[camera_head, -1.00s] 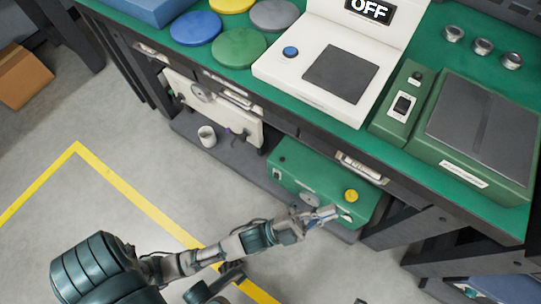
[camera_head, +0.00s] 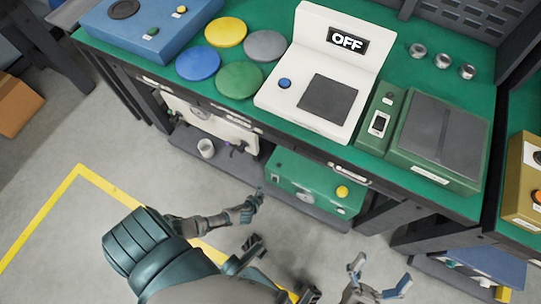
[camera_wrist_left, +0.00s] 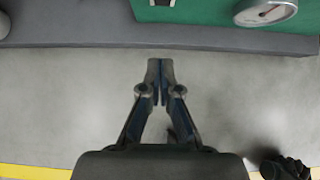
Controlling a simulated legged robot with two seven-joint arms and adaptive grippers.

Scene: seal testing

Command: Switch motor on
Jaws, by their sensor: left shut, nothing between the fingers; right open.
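A green box (camera_head: 318,186) with a round gauge and a yellow button (camera_head: 342,191) sits on the low shelf under the bench. In the left wrist view the green box (camera_wrist_left: 215,14) shows at the top with its gauge (camera_wrist_left: 265,11). My left gripper (camera_head: 257,194) is shut and empty, just left of the green box and apart from it. It is also shut in the left wrist view (camera_wrist_left: 160,66). My right gripper (camera_head: 380,282) is open and empty, in front of the bench. A white machine (camera_head: 313,98) on the bench has a display (camera_head: 347,41) reading OFF and a blue button (camera_head: 284,83).
The green bench top holds coloured discs (camera_head: 198,63), a blue box (camera_head: 150,30), a small green switch box (camera_head: 379,124) and a green unit with a grey plate (camera_head: 440,130). A white unit (camera_head: 213,124) sits on the shelf. Floor before the shelf is clear.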

